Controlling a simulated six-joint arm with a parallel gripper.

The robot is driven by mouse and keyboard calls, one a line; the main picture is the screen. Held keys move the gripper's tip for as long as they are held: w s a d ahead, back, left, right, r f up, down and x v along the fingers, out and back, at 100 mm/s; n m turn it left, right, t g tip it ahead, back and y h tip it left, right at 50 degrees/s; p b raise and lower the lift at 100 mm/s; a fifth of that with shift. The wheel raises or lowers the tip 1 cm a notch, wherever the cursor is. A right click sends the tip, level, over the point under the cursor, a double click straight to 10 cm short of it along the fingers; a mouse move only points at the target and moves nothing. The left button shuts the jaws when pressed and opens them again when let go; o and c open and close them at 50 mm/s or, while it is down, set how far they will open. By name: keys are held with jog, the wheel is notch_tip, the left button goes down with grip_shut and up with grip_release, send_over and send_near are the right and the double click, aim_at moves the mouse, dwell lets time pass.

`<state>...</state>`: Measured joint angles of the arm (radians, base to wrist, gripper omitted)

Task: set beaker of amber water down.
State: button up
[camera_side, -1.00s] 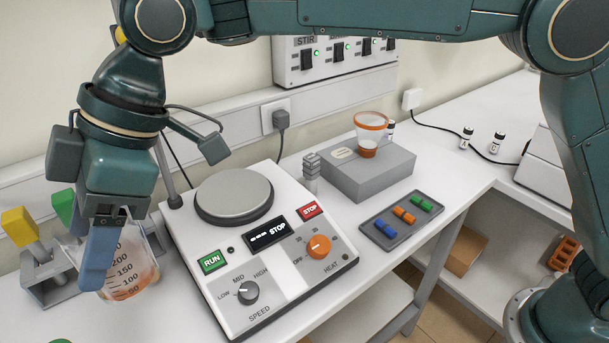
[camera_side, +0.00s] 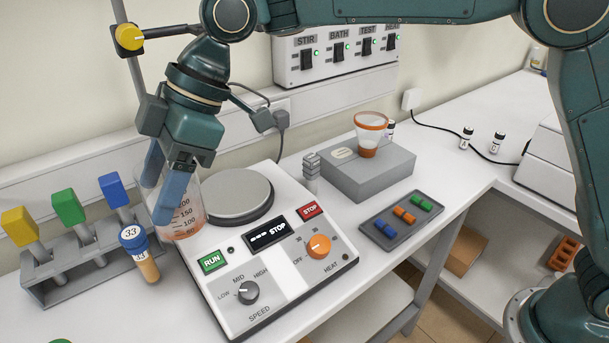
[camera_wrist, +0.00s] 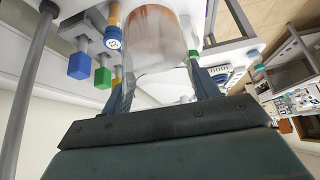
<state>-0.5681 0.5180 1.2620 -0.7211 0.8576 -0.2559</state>
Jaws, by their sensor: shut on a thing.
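The glass beaker of amber water (camera_side: 185,222) has printed volume marks, with amber liquid low in it. My gripper (camera_side: 163,195) is shut on the beaker, its blue fingers on the beaker's sides. The beaker is at the left edge of the hotplate stirrer, left of its round grey plate (camera_side: 233,196). I cannot tell whether its base touches anything. In the wrist view the beaker (camera_wrist: 154,45) is between the fingers, with the amber liquid at its far end.
A vial labelled 33 (camera_side: 140,254) stands close in front of the beaker. A grey rack (camera_side: 70,284) with yellow, green and blue-topped items is at left. A vertical rod (camera_side: 132,75) with a yellow knob rises behind. A grey block (camera_side: 368,175) bears an orange-rimmed cup (camera_side: 369,133).

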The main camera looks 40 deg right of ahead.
jog(key=w+d+m+t+h, duration=0.1)
jog(key=w+d+m, duration=0.2)
jog(key=d, duration=1)
jog(key=w+d+m+t, duration=0.2)
jog(key=w+d, duration=0.1)
jog(key=d, duration=1)
jog(key=w+d+m+t+h, duration=0.1)
jog(key=w+d+m, duration=0.25)
jog(key=d, duration=0.95)
jog(key=s+d+r+m+t+h, duration=0.1)
jog(key=s+d+m, duration=0.3)
jog(key=d, duration=1.1)
jog(key=s+d+m+t+h, duration=0.1)
jog(key=s+d+m+h, duration=0.2)
jog(key=s+d, duration=0.6)
jog(key=d+m, duration=0.1)
jog(key=d, duration=0.5)
jog(key=shift+s+r+m+h, duration=0.3)
jog(key=shift+s+r+m, duration=0.05)
jog(key=shift+s+r, duration=0.05)
jog(key=shift+a+f, duration=0.1)
notch_tip(320, 180, down, 20)
jog(key=shift+r, duration=0.1)
